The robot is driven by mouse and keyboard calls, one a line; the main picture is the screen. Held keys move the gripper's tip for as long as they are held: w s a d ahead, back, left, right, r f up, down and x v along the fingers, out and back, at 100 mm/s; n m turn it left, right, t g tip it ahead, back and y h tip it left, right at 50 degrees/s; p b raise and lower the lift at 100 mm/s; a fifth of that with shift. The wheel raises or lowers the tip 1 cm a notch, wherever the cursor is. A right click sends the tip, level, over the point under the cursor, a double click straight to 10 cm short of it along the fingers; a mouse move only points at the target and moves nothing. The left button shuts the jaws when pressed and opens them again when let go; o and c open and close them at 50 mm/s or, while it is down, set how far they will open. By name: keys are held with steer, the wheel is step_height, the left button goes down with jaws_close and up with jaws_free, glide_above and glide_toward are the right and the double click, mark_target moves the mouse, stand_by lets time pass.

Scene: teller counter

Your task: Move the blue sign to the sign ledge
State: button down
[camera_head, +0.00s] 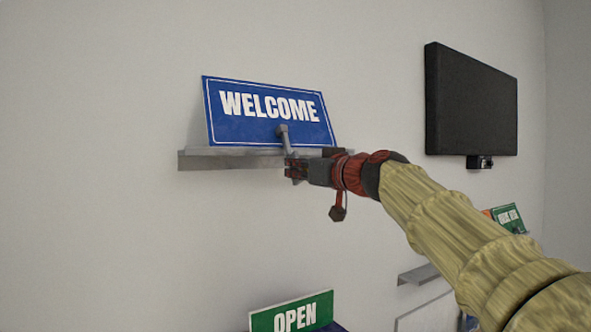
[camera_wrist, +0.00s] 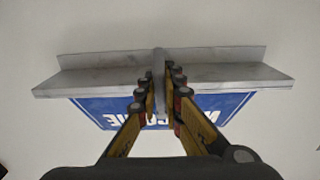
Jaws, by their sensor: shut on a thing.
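The blue sign (camera_head: 268,132), lettered WELCOME in white, stands leaning back at the grey sign ledge (camera_head: 200,160) on the wall. Its lower edge appears to be at the ledge's top; I cannot tell whether it bears fully on it. My gripper (camera_head: 290,165) is in front of the ledge, shut on a grey handle at the sign's front. In the wrist view the fingers (camera_wrist: 164,85) close around this grey bar, with the ledge (camera_wrist: 90,75) across the picture. The sign (camera_wrist: 95,108) shows upside down there, partly hidden by the ledge and fingers.
A black screen (camera_head: 470,100) hangs on the wall at the right. A green OPEN sign (camera_head: 295,316) is below. Another small grey ledge (camera_head: 418,274) and a small green sign (camera_head: 510,219) are at the lower right, partly behind my arm. The wall left of the ledge is bare.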

steer(key=shift+r+p, duration=0.35)
steer(key=shift+r, duration=0.35)
steer(key=shift+r, duration=0.25)
steer(key=r+b+v, duration=0.2)
steer(key=b+v, duration=0.2)
steer(key=v, duration=0.6)
stand_by(1.1)
